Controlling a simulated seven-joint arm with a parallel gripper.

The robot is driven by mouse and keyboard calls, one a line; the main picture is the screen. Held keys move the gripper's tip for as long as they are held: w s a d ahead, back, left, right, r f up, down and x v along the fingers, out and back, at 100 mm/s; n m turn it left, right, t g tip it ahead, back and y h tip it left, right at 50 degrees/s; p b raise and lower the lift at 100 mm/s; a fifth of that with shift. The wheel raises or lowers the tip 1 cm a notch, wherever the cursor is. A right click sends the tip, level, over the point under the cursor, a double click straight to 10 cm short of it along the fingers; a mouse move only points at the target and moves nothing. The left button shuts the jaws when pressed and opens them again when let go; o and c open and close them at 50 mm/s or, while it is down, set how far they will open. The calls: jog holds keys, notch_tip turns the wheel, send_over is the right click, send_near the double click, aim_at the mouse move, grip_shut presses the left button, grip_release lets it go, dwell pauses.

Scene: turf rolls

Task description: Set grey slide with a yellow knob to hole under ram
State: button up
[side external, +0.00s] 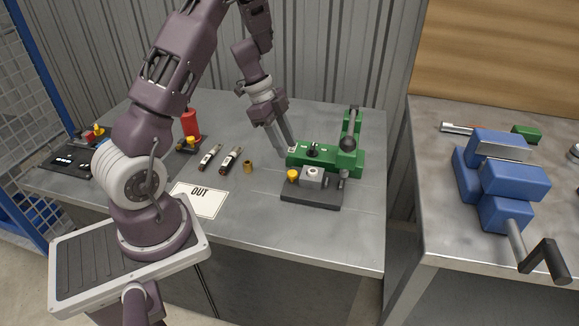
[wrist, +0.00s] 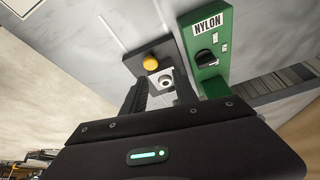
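The grey slide (side external: 313,177) is a block with a round hole in its top, on a dark base plate (side external: 312,197) in front of the green press (side external: 325,158). Its yellow knob (side external: 292,176) is at the left end. The wrist view shows the slide (wrist: 166,83) and the knob (wrist: 151,63) beyond my fingers. My gripper (side external: 282,150) is open and empty, above and left of the knob, apart from it. In the wrist view its two fingers (wrist: 159,78) stand apart. A small metal cylinder (side external: 342,180) is right of the slide; I cannot tell whether it is the ram.
The press has a black-knobbed lever (side external: 348,142), a dial (wrist: 205,56) and a NYLON label (wrist: 208,24).

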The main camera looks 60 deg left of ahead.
aim_at(292, 172)
jog(key=shift+m+g, duration=0.4)
jog(key=x, duration=0.3)
jog(key=s+x, duration=0.1)
jog(key=x, duration=0.2)
jog(key=shift+s, duration=0.2)
jog(key=shift+w+d+f, duration=0.15)
jog(key=shift+d+f, duration=0.1)
jog(key=shift+f, duration=0.25)
grip_shut()
jog(key=shift+w, duration=0.1)
